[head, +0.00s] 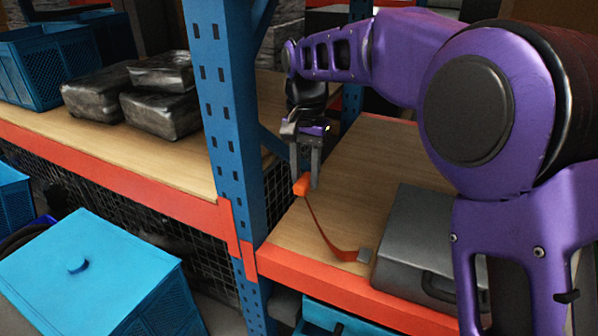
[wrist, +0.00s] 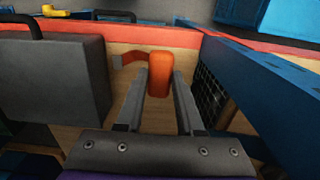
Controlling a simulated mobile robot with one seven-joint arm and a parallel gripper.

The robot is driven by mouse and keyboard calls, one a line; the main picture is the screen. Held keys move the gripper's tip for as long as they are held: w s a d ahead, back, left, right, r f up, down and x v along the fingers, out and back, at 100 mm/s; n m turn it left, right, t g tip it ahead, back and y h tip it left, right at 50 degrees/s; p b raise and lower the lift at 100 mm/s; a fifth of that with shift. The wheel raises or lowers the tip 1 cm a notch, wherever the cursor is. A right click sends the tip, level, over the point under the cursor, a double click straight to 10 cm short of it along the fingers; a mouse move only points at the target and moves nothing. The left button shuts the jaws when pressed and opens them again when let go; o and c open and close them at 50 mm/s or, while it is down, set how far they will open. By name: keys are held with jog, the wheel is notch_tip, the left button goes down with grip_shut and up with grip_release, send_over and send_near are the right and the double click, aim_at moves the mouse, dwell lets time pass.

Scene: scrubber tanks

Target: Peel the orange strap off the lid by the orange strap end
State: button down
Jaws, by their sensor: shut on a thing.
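My gripper (head: 307,178) is shut on the orange strap end (head: 302,185), a small orange block held above the wooden shelf. In the wrist view the strap end (wrist: 159,74) sits between the two fingers. The thin orange strap (head: 322,229) hangs from it in a slant and curves down to a small grey piece (head: 365,255) near the shelf's front edge, beside a grey case (head: 412,235). In the wrist view the strap (wrist: 126,58) runs left from the block. I cannot tell which surface is the lid under the strap.
A blue perforated upright (head: 226,110) stands left of my gripper. A red beam (head: 340,290) edges the shelf. The case also fills the left of the wrist view (wrist: 50,90). Black wrapped packages (head: 160,105) and blue crates lie left. Bare wood (head: 365,160) is free behind the case.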

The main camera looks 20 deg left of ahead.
jog(key=w+d+p, duration=0.2)
jog(key=w, duration=0.7)
jog(key=shift+w, duration=0.2)
dwell(0.4)
jog(key=shift+d, duration=0.1)
dwell(0.3)
jog(key=shift+f+b, duration=5.35)
jog(key=shift+f, duration=6.85)
grip_release()
